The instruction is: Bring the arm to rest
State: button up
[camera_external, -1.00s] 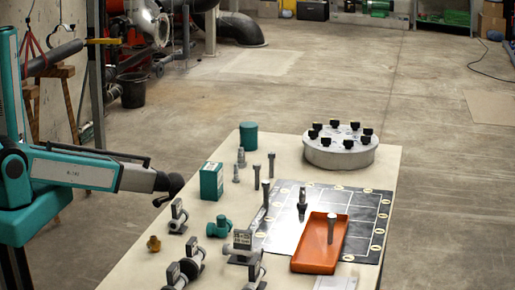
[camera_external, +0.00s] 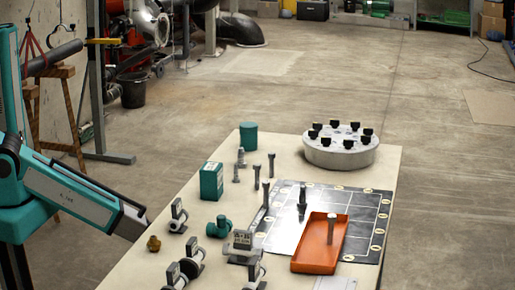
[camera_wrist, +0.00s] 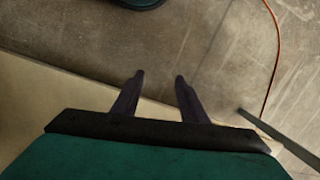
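My arm reaches in from the left edge of the external view and slopes down to the right, its end beside the left edge of the beige table (camera_external: 160,225). My gripper (camera_wrist: 158,75) shows in the wrist view with its two dark fingers apart and nothing between them. Below the fingers in that view are a floor and a strip of the table (camera_wrist: 60,90). In the external view the fingers are hidden behind the arm's end and the table edge.
The table holds an orange tray (camera_external: 301,262) with a bolt, a flange with black knobs (camera_external: 340,155), a teal box (camera_external: 212,181), a teal cylinder (camera_external: 248,136), standing bolts, several gauges and a brass fitting (camera_external: 153,243). Open floor lies right of the table.

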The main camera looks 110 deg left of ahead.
jog(key=s+d+m+g+p, duration=0.1)
jog(key=s+d, duration=0.3)
jog(key=d, duration=0.4)
jog(key=s+d+r+m+g+p, duration=0.1)
jog(key=s+d, duration=0.3)
jog(key=d, duration=0.5)
jog(key=s+d+r+m+g+p, duration=0.1)
jog(key=s+d, duration=0.3)
jog(key=d, duration=0.4)
jog(key=shift+s+d+g+h, duration=0.3)
jog(key=shift+s+d+h, duration=0.05)
jog(key=shift+s+h, duration=0.05)
jog(key=shift+o, duration=0.2)
jog(key=shift+w, duration=0.1)
